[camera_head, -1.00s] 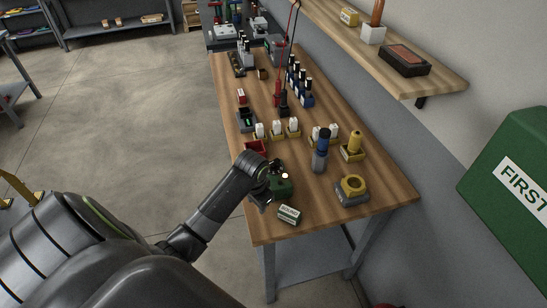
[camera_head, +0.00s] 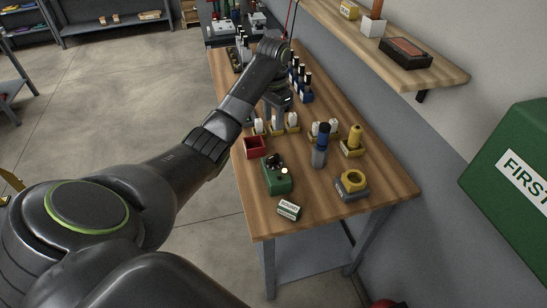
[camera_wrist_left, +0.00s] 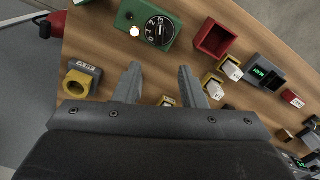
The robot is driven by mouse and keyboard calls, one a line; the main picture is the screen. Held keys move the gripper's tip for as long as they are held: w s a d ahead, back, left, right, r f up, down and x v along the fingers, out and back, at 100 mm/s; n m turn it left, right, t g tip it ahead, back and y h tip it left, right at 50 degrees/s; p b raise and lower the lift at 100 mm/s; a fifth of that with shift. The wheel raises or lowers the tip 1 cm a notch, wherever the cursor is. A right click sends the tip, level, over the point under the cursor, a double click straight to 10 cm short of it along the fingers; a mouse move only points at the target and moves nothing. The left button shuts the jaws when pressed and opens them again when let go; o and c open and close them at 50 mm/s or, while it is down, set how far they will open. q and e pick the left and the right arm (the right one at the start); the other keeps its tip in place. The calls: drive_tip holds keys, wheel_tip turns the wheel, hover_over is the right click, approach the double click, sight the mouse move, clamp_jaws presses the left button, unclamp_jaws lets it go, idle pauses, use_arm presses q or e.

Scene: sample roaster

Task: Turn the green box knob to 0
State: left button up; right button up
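The green box (camera_head: 276,180) sits on the near part of the wooden bench, with a dark knob (camera_head: 274,159) and a small pale lamp (camera_head: 285,171) on top. In the left wrist view the green box (camera_wrist_left: 180,38) is at the top, and its black knob dial (camera_wrist_left: 160,30) carries white numerals. I cannot tell for sure which numeral the knob points to. My left gripper (camera_head: 268,118) is above the bench, beyond the green box and apart from it. In the wrist view its two fingers (camera_wrist_left: 160,75) are spread with nothing between them. My right gripper is not in view.
A red open bin (camera_head: 255,147) stands just behind the green box. A small labelled block (camera_head: 289,210) lies in front, and a yellow ring holder (camera_head: 352,183) and a blue-topped bottle (camera_head: 321,145) stand to the right. A shelf (camera_head: 440,77) overhangs along the wall.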

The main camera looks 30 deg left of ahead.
use_arm(q)
drive_tip(key=b, duration=0.4)
approach(274, 156)
wheel_tip(274, 156, down, 9)
drive_tip(key=shift+f+p, duration=0.15)
drive_tip(key=shift+p, duration=0.8)
drive_tip(key=shift+a, duration=0.1)
clamp_jaws()
